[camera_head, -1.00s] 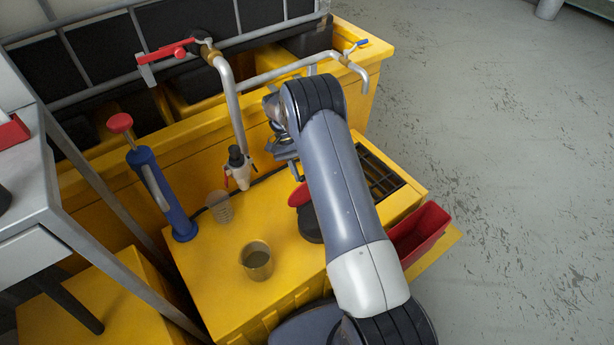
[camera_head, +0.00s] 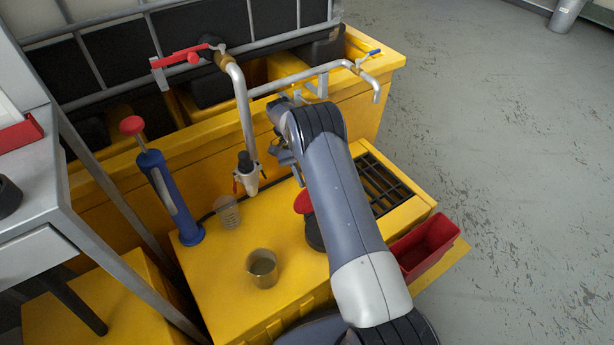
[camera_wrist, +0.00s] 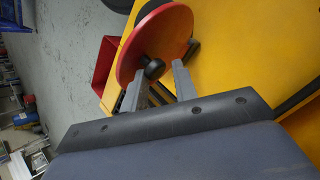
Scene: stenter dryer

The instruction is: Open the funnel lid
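The funnel lid is a round red disc (camera_wrist: 155,45) with a black knob (camera_wrist: 154,69) on its near face in the wrist view. In the head view the lid (camera_head: 303,202) shows as a red patch at the left edge of my arm. It looks raised and tilted above the dark round funnel (camera_head: 314,235), which my arm partly hides. My gripper (camera_wrist: 155,78) has its two fingers apart, with the knob in line with the gap near the tips. I cannot tell whether the fingers touch it. In the head view my gripper (camera_head: 286,152) is largely hidden behind my arm.
On the yellow bench stand a beaker (camera_head: 262,268), a clear cup (camera_head: 227,212) and a blue pump with a red knob (camera_head: 170,195). Metal pipes with taps (camera_head: 240,115) rise behind. A red bin (camera_head: 425,247) hangs at the right.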

